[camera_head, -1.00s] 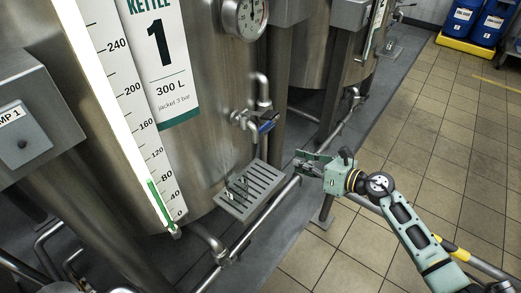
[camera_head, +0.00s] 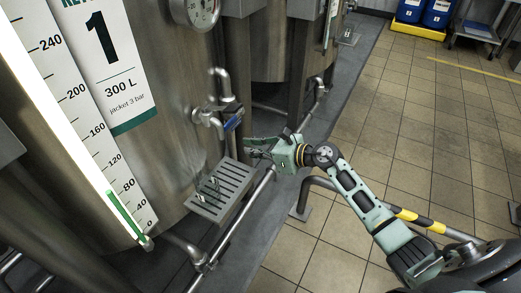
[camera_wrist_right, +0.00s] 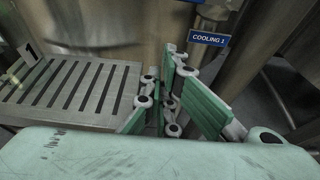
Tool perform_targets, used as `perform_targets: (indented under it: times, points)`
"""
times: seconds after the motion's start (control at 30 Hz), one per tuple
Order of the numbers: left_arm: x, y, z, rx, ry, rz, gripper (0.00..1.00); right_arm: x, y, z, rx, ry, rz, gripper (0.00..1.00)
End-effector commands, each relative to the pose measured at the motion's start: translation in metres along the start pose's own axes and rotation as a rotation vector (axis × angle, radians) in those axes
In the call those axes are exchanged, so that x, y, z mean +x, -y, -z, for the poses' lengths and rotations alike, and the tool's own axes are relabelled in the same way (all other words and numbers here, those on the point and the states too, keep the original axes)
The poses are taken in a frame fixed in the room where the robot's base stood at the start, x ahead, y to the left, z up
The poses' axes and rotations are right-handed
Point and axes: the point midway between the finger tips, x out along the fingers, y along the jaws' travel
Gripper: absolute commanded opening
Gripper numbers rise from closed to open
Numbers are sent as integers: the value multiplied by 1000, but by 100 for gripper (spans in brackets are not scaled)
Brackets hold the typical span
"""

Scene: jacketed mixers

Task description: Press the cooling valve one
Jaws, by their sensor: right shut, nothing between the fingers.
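The blue "COOLING 1" label (camera_wrist_right: 209,39) shows in the right wrist view, on metal pipework above and right of the fingers. In the head view a small blue part (camera_head: 233,119) sits on the pipe fittings at kettle 1's lower right side. It looks like the same spot, but its text is unreadable there. My right gripper (camera_head: 252,148) is shut and empty, below and slightly right of that blue part, apart from it. Its green fingers (camera_wrist_right: 172,95) also show in the wrist view. The valve's pressing part is not clear. My left gripper is out of view.
Kettle 1 (camera_head: 165,75) fills the left. A slotted metal drip tray (camera_head: 222,190) juts out below the fittings, left of my gripper. A low rail (camera_head: 240,215) runs beside it. Tiled floor (camera_head: 400,110) is open at the right, with blue drums (camera_head: 437,12) at the back.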

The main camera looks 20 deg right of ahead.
Motion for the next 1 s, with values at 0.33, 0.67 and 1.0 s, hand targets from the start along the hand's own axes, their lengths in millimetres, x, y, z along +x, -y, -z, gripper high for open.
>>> perform_targets:
  times: [0.33,0.67,1.0]
  points:
    - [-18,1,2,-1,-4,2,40,43,1,-15,-2,3,2,0]
    - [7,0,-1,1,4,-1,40,35,0,-37,-1,0,1,0]
    - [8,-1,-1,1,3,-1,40,34,0,-38,1,0,1,0]
